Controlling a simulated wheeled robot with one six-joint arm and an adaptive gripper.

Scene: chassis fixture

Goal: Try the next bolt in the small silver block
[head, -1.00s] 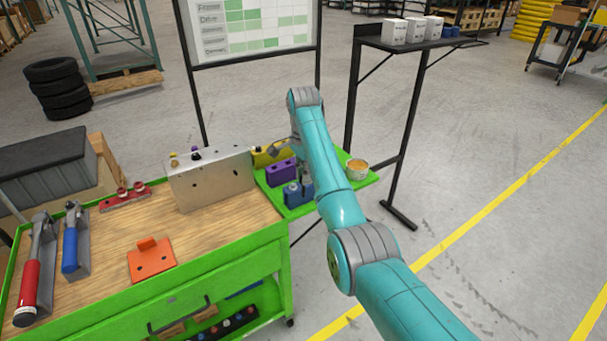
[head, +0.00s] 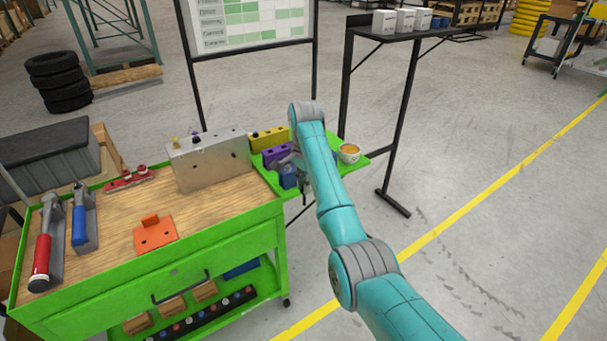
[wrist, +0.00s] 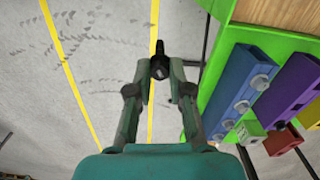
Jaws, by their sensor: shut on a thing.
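A silver metal block (head: 210,163) stands upright at the back right of the cart's wooden top. A brass-coloured bolt and a dark one stand on its upper edge, and two holes show in its face. My gripper (wrist: 161,88) is shut on a dark bolt (wrist: 160,64) in the wrist view, which points away from me between the fingertips, over the floor beside the green side shelf. In the head view my gripper (head: 288,160) is partly hidden by my arm near the shelf's blocks.
A blue block (wrist: 238,85), a purple block (wrist: 281,93) and a yellow block (head: 268,138) stand on the green side shelf. An orange bracket (head: 155,234), a red fixture (head: 130,180) and two handled tools occupy the wooden top.

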